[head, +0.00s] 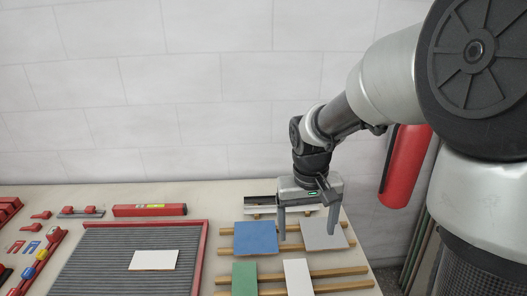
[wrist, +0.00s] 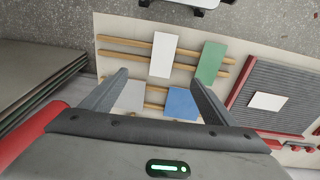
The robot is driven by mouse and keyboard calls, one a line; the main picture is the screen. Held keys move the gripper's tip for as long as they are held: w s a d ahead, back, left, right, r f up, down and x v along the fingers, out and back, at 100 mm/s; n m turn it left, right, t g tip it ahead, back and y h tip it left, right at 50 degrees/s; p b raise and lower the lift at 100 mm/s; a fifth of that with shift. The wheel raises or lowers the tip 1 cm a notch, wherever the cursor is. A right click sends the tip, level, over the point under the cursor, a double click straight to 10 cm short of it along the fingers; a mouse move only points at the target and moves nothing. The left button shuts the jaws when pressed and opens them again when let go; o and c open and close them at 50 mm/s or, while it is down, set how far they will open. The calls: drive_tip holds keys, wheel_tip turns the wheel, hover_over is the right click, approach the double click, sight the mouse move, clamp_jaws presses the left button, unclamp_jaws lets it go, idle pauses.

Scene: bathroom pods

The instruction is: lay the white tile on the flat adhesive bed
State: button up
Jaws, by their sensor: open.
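A white tile (head: 298,277) lies across two wooden slats at the front; it also shows in the wrist view (wrist: 163,56). Another white tile (head: 153,260) lies flat on the ridged grey adhesive bed (head: 105,272), away from the bed's red frame; the wrist view shows this tile (wrist: 267,101) and the bed (wrist: 290,82) at the right. My gripper (head: 307,236) is open and empty, pointing down around the pale grey tile (head: 323,235) in the head view. In the wrist view its fingers (wrist: 159,78) are spread wide. I cannot tell their height above the tiles.
A blue tile (head: 255,238) and a green tile (head: 244,279) lie on the wooden slats (head: 341,285). A red level (head: 150,210) lies behind the bed, with small red and blue pieces at the left. A wall stands behind; a red cylinder (head: 405,165) is at the right.

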hover_over(298, 280)
wheel_tip(298, 280, down, 6)
drive_tip(key=r, duration=0.1)
drive_tip(key=shift+g+y, duration=0.3)
drive_tip(key=shift+g, duration=0.1)
wheel_tip(298, 280, down, 18)
drive_tip(key=shift+f+b, duration=0.1)
drive_tip(key=shift+b, duration=0.7)
drive_tip(key=shift+c, duration=0.3)
drive_tip(key=c, duration=1.2)
drive_tip(key=shift+r, duration=0.2)
